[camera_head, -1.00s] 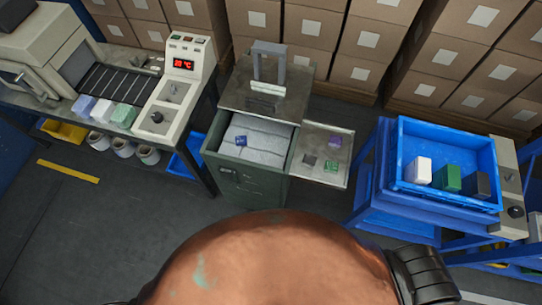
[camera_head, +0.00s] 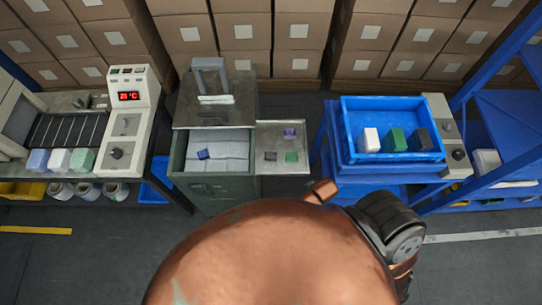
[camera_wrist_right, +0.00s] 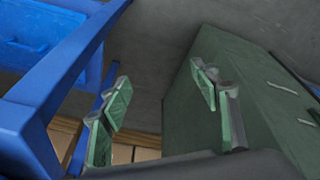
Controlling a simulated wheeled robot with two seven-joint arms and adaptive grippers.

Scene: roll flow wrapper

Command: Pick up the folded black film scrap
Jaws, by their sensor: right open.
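The folded black film scrap (camera_head: 270,157) appears as a small dark piece on the grey side shelf (camera_head: 263,168) in the head view. On the same shelf are a green scrap (camera_head: 291,156) and a purple scrap (camera_head: 290,133). In the right wrist view my right gripper (camera_wrist_right: 162,105) is open and empty, its green-padded fingers wide apart. It is beside the green cabinet (camera_wrist_right: 265,115); the scrap does not show there. My left gripper is not in view.
The cabinet's open drawer (camera_head: 220,168) holds a blue scrap (camera_head: 204,154). At right, a blue tray (camera_head: 437,110) holds white, green and black blocks on a blue stand. At left is a machine with a red display (camera_head: 129,96). Stacked boxes line the back.

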